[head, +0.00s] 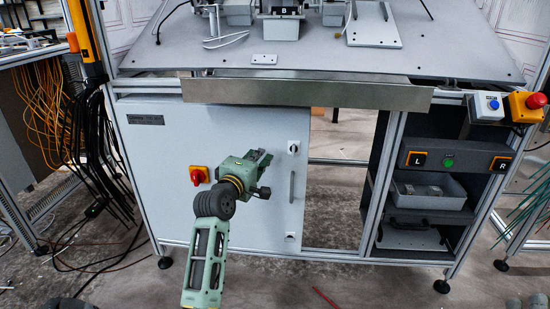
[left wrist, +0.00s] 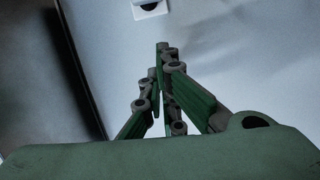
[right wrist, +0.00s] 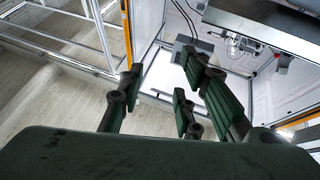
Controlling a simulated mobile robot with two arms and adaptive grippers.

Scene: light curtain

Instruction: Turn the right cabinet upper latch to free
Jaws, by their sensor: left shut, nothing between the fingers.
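The white cabinet door (head: 240,135) has an upper latch (head: 293,147), a small dark knob on a white plate, near its top right corner. A similar lower latch (head: 291,237) sits near the bottom right, with a grey bar handle (head: 292,187) between them. My left gripper (head: 265,174) is shut and empty in front of the door, left of the handle and below the upper latch. In the left wrist view, its fingertips (left wrist: 163,58) meet, and a latch plate (left wrist: 150,8) is partly cut off at the top; I cannot tell which latch. My right gripper (right wrist: 160,82) is open and empty.
A red and yellow switch (head: 198,175) is on the door, left of my gripper. A metal ledge (head: 300,92) juts out above the door. Open shelves with a grey bin (head: 428,190) stand at the right. The space between door and shelves is open.

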